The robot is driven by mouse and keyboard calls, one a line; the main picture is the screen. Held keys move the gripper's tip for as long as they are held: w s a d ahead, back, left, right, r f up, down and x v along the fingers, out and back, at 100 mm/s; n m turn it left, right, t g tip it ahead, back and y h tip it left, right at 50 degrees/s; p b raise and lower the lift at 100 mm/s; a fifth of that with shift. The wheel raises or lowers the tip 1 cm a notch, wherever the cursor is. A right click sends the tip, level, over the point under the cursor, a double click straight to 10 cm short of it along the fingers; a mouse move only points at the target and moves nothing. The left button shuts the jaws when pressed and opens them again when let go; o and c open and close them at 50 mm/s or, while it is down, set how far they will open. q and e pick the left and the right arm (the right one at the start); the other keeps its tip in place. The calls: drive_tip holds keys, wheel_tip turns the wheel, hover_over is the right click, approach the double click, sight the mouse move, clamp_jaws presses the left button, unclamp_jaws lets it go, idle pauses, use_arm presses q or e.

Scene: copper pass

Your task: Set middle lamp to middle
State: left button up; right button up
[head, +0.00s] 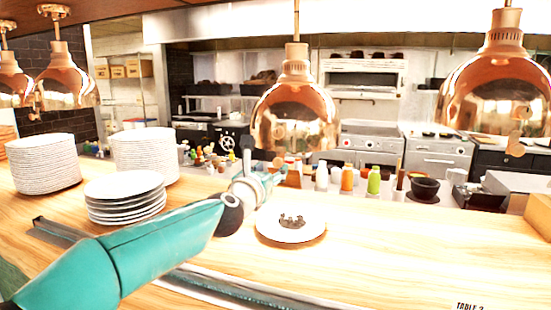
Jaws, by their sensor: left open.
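The middle lamp (297,95) is a shiny copper dome. It hangs on a thin rod over the wooden pass, with small copper discs low on its front. My left gripper (272,172) is at the end of the teal arm, just below the lamp's lower rim, and is open. It looks small and partly lost against the clutter behind, so I cannot tell whether it touches the lamp or a disc. My right gripper is not in view.
Another copper lamp (497,88) hangs at right, and more hang at left (66,78). A white plate (291,234) with small dark pieces lies below the gripper. Stacked plates (125,190) stand at left. Bottles (347,178) line the far edge. The counter's right front (420,255) is mostly clear.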

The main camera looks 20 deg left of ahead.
sight(276, 164)
use_arm(q)
drive_tip(key=shift+w+d+p, duration=0.15)
drive_tip(key=shift+w+p, duration=0.85)
drive_tip(key=shift+w, duration=1.7)
drive_tip(key=shift+c, duration=0.4)
clamp_jaws()
